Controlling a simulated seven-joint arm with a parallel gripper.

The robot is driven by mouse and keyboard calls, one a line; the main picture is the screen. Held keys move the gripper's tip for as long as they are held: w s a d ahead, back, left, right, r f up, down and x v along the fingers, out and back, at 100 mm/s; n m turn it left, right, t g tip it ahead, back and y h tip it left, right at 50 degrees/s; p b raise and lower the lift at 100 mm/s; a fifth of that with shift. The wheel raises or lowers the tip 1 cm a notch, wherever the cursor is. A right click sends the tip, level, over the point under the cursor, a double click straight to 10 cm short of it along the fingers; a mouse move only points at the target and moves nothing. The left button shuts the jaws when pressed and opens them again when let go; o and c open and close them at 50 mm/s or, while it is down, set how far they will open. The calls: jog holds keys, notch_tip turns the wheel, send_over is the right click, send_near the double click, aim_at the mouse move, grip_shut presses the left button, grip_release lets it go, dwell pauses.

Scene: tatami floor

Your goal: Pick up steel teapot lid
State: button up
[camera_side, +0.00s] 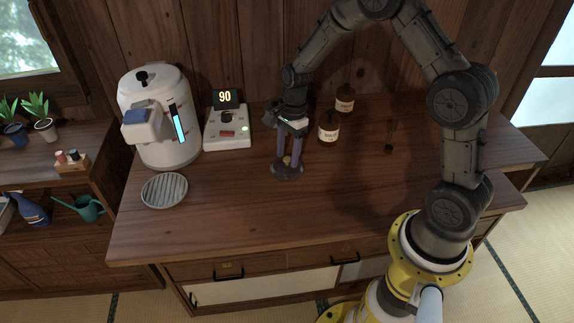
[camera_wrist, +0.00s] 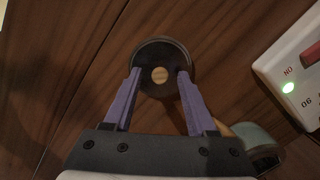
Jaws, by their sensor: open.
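The steel teapot lid (camera_side: 286,174) is a dark round disc with a pale wooden knob, lying on the wooden counter below my gripper (camera_side: 288,160). In the wrist view the lid (camera_wrist: 162,45) is at the top centre, with its knob (camera_wrist: 160,75) between the two purple fingers. My gripper (camera_wrist: 159,73) is open and points down, one finger on each side of the knob. There is a gap between each finger and the knob. The fingertips are over the lid; I cannot tell whether they touch it.
A white kettle-like dispenser (camera_side: 160,118) and a scale-like device (camera_side: 228,128) reading 90 stand at left. A round slatted tray (camera_side: 164,190) lies in front. Two brown bottles (camera_side: 328,127) stand behind my gripper. The counter (camera_side: 225,215) in front is clear.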

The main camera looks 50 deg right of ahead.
jog(key=shift+f, duration=0.4)
jog(key=shift+c, duration=0.2)
grip_shut()
jog(key=shift+r, duration=0.1)
